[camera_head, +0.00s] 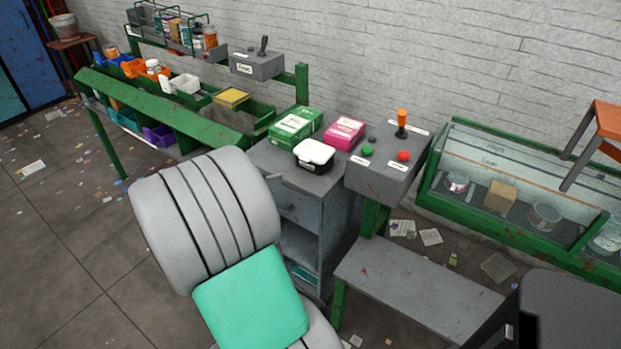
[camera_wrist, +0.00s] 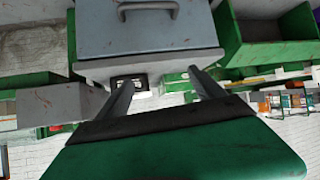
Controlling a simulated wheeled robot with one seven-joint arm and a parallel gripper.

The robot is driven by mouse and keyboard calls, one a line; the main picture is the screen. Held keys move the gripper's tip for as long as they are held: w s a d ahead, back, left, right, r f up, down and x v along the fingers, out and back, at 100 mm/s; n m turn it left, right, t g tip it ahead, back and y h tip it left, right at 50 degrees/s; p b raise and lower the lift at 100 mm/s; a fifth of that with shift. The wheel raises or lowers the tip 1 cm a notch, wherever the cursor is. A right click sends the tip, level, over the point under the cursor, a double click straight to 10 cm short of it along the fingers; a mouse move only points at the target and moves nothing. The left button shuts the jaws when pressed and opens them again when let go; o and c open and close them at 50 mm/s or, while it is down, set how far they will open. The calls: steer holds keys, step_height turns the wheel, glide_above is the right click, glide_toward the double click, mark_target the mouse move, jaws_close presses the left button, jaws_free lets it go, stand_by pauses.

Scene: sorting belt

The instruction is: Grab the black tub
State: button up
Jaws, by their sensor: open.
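The black tub (camera_head: 314,163) has a white lid (camera_head: 315,151) and stands upright on the grey cabinet top near its front edge. My arm covers the area left of and below it in the head view, and my gripper is hidden there. In the wrist view, which looks upside down, my gripper (camera_wrist: 160,76) is open, with its two fingers apart and nothing between them. The fingers point toward the cabinet front and top edge. A small dark thing (camera_wrist: 130,84) beside the left finger may be the tub; I cannot tell for sure.
A green box (camera_head: 296,124) and a pink box (camera_head: 344,132) sit behind the tub. A control box (camera_head: 388,165) with buttons and a joystick stands close on its right. The cabinet drawer (camera_wrist: 150,28) faces my gripper. Green sorting bins (camera_head: 215,125) are at left.

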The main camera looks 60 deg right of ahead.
mark_target(308, 164)
steer(key=o, duration=0.4)
steer(key=s+d+m+g+h, duration=0.1)
steer(key=s+d, duration=0.1)
steer(key=d, duration=0.1)
steer(key=s+d+f+m+g+h, duration=0.1)
steer(key=s+d, duration=0.2)
steer(key=s+d+m+g+h+b, duration=0.1)
steer(key=s+d, duration=0.1)
steer(key=d, duration=0.1)
steer(key=shift+s+d+f, duration=0.15)
steer(key=shift+s+f, duration=0.1)
steer(key=shift+s, duration=0.05)
steer(key=x, duration=0.7)
steer(key=shift+w, duration=0.15)
steer(key=shift+r, duration=0.1)
steer(key=c, duration=1)
